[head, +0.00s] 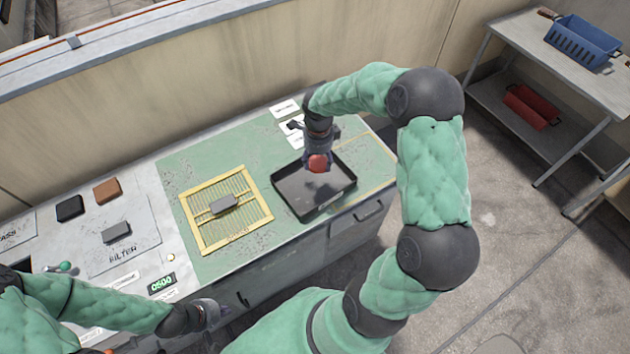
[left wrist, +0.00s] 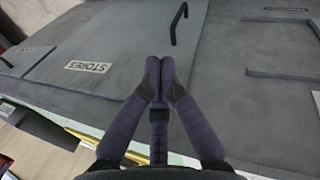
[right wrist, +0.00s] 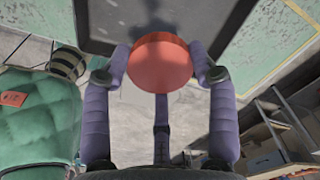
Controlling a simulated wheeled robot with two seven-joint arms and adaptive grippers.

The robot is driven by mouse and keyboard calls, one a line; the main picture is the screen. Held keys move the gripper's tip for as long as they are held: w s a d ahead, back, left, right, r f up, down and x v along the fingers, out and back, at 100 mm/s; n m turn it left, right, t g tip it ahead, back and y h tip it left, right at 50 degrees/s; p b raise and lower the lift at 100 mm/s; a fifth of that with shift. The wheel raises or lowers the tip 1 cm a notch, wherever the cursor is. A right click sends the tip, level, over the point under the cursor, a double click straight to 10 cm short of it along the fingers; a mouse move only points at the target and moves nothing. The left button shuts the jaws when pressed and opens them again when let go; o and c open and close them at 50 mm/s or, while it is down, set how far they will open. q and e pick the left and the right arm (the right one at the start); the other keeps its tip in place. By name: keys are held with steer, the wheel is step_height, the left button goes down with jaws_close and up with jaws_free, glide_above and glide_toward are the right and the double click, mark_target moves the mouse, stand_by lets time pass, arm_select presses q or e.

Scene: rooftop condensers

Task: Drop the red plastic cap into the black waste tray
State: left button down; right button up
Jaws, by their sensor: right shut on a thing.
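The red plastic cap (head: 318,163) is a round red disc held above the black waste tray. It also fills the space between the fingers in the right wrist view (right wrist: 160,63). My right gripper (head: 317,158) is shut on the cap. The black waste tray (head: 321,208) lies on the green part of the worktop, and its floor directly below the cap looks bare. A part of the tray also shows at the top of the right wrist view (right wrist: 105,22). My left gripper (head: 212,312) hangs off the bench's front edge; its fingertips meet with nothing between them in the left wrist view (left wrist: 160,75).
A yellow frame (head: 240,241) with a grey block (head: 223,205) lies left of the tray. Black (head: 70,208), brown (head: 107,190) and grey (head: 117,232) blocks sit further left. A side table at the right holds a blue basket (head: 582,42) and a red bin (head: 531,107).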

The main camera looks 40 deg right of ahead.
steer(key=shift+f+b, duration=0.65)
steer(key=shift+f, duration=1)
steer(key=o, duration=0.9)
steer(key=shift+c, duration=0.2)
steer(key=shift+r, duration=0.1)
step_height(320, 180, up, 12)
steer(key=shift+f, duration=0.1)
